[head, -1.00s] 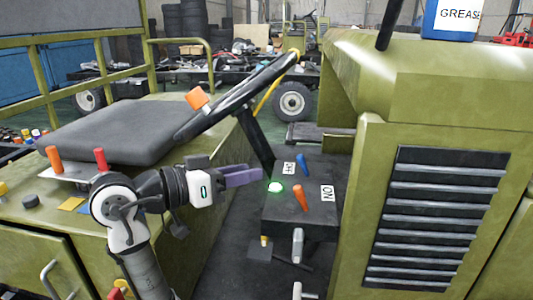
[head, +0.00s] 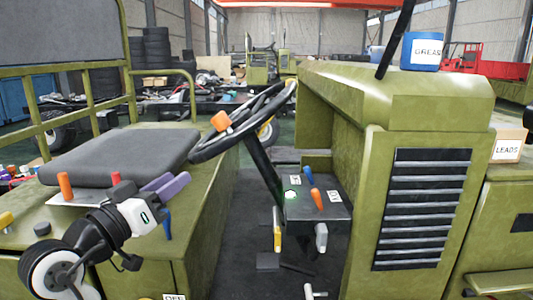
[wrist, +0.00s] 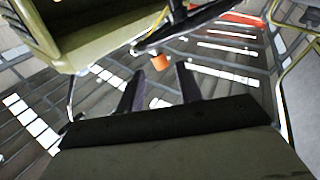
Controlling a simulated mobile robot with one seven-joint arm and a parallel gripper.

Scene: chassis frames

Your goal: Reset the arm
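My arm is at the lower left of the head view, with my gripper (head: 166,186) raised above the green side ledge, left of the steering wheel. Its two purple fingers point up and to the right and show a gap between them. In the wrist view my gripper (wrist: 158,88) has its two dark fingers well apart, with nothing held between them. The orange knob of the steering wheel (wrist: 161,62) shows beyond the fingertips there, apart from them.
The steering wheel (head: 203,150) stands right of my gripper. A control box (head: 315,208) with orange and blue levers and a lit green button lies beyond it. Orange and red levers (head: 65,185) rise beside the black seat (head: 120,150). A slatted green hood (head: 350,180) is at right.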

